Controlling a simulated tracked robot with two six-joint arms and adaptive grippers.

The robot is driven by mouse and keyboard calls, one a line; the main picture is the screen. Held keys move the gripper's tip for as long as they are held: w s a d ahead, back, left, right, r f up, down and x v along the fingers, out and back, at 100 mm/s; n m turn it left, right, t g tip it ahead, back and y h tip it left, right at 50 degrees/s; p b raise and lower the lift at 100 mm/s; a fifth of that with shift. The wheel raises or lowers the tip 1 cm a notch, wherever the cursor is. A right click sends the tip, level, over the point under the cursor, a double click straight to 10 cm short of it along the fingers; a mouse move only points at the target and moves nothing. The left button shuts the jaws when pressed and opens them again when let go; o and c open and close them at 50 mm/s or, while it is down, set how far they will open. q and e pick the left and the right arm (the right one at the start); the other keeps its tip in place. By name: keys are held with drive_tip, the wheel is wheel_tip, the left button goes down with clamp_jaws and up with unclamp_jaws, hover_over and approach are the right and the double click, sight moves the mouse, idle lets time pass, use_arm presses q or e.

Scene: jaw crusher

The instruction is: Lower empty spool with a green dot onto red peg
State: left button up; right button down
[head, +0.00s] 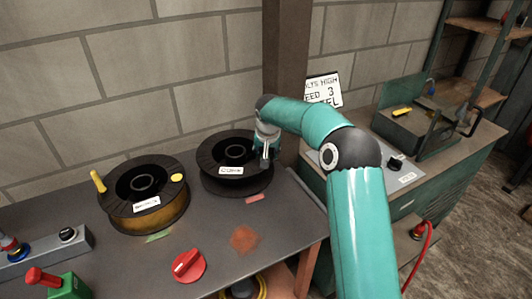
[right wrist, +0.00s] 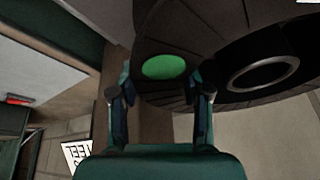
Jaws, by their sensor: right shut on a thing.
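The empty black spool (head: 235,150) is at the back of the bench, with a white label on its front. In the right wrist view, its flange carries a green dot (right wrist: 165,67) between my fingers. My right gripper (head: 264,158) is shut on the right edge of this spool; the fingers also show in the right wrist view (right wrist: 162,95). The spool looks about level; I cannot tell whether it touches the bench. No red peg shows; anything under the spool is hidden. My left gripper is not in view.
A wire-filled spool (head: 145,195) with a yellow dot stands to the left, beside a yellow handle (head: 98,181). A red rotary knob (head: 188,265) and a green box with a red lever (head: 62,283) are in front. A brown post (head: 287,75) rises behind my gripper.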

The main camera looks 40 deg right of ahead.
drive_tip(key=shift+c, duration=2.2)
unclamp_jaws()
drive_tip(key=shift+r, duration=0.1)
drive_tip(key=v, duration=1.2)
